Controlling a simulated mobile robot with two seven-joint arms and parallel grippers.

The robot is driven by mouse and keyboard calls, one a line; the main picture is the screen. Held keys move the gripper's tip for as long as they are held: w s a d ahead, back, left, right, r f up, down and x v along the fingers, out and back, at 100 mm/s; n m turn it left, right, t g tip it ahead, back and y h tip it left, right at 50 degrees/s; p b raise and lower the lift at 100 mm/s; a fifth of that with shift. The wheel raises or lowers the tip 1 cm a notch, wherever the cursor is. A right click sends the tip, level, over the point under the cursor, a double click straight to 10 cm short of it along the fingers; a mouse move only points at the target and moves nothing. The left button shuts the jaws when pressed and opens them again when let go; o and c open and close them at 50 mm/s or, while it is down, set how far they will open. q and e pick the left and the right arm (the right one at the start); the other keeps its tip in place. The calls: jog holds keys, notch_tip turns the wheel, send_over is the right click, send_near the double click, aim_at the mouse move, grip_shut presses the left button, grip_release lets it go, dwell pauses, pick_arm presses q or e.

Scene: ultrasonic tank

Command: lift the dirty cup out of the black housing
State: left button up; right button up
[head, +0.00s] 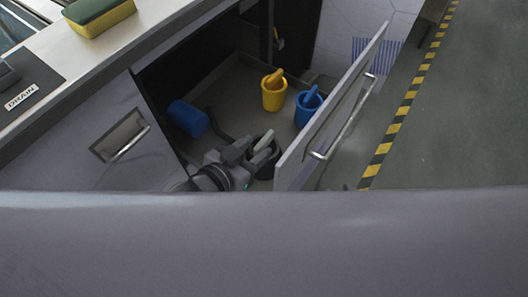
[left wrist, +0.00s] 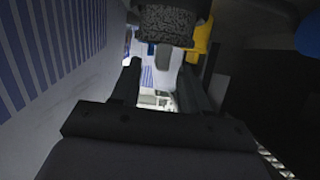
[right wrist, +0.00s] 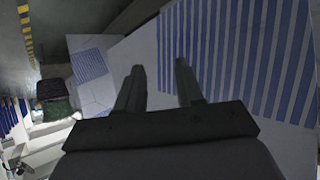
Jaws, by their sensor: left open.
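A dark cup (head: 266,171) with a pale stick in it stands in the open drawer, close to the drawer front. It is probably the dirty cup, and shows as a dark speckled shape at the top of the left wrist view (left wrist: 168,27). My left gripper (head: 249,155) is over the drawer beside this cup and partly hides it. Its fingers (left wrist: 161,62) are apart, with the pale stick seen between and beyond them. I cannot tell whether they touch it. My right gripper (right wrist: 159,66) is open and empty. The black housing seems to be the dark cabinet interior (head: 165,80).
A yellow cup (head: 273,98) and a blue cup (head: 302,116), each with a stick, stand farther back in the drawer. A blue cylinder (head: 188,118) lies at the left. The drawer front (head: 300,160) borders the right side. A sponge (head: 98,14) lies on the counter.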

aim_at(263, 141)
pick_arm(q)
jog(key=shift+r+b+x, duration=0.15)
jog(key=shift+b+x, duration=0.2)
jog(key=shift+x, duration=0.8)
jog(key=shift+r+b+x, duration=0.1)
jog(key=shift+b+x, duration=0.25)
jog(key=shift+x, duration=0.75)
jog(key=shift+w, duration=0.15)
grip_shut()
